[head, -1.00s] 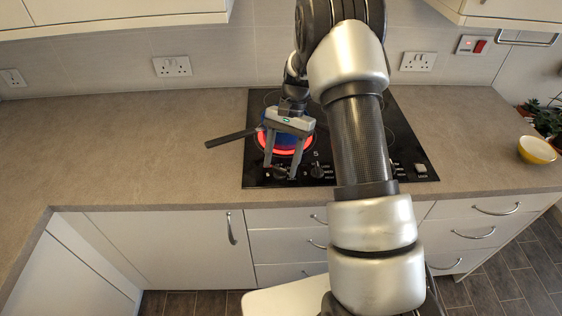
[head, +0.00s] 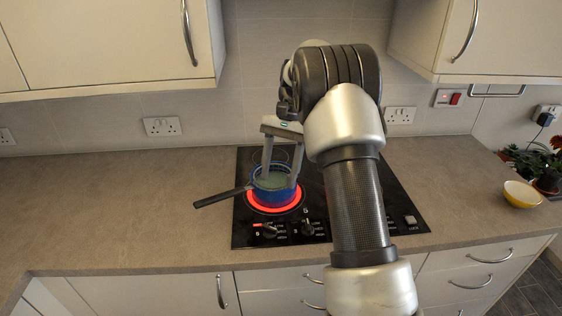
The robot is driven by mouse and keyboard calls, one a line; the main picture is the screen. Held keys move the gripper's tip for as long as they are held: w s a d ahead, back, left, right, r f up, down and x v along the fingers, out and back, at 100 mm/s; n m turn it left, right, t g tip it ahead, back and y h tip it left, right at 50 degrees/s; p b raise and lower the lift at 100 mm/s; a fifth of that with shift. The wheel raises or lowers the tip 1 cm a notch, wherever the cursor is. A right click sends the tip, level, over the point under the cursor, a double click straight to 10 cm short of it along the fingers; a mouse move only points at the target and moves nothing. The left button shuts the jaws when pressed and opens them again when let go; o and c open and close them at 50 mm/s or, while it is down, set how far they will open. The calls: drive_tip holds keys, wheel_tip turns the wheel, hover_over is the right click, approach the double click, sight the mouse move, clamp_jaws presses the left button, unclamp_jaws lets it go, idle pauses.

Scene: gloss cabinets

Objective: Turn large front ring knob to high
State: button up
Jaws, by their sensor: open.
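The black cooktop (head: 245,225) is set in the counter, with several knobs along its front edge. One knob (head: 268,232) is at the front left and another knob (head: 308,228) is to its right. A ring at the front left (head: 256,204) glows red, with a blue pan (head: 262,194) on it. The pan's dark handle points left. My gripper (head: 280,182) is open, with its fingers pointing down over the pan, behind the knobs. I cannot tell if the fingers touch the pan. My arm hides much of the cooktop's right side.
A lock button (head: 410,220) is at the cooktop's front right. A yellow bowl (head: 522,194) and a plant (head: 548,168) stand at the right end of the counter. The counter (head: 110,205) left of the cooktop is clear. Wall cabinets (head: 110,45) hang above.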

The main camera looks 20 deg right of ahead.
drive_tip(key=v, duration=0.3)
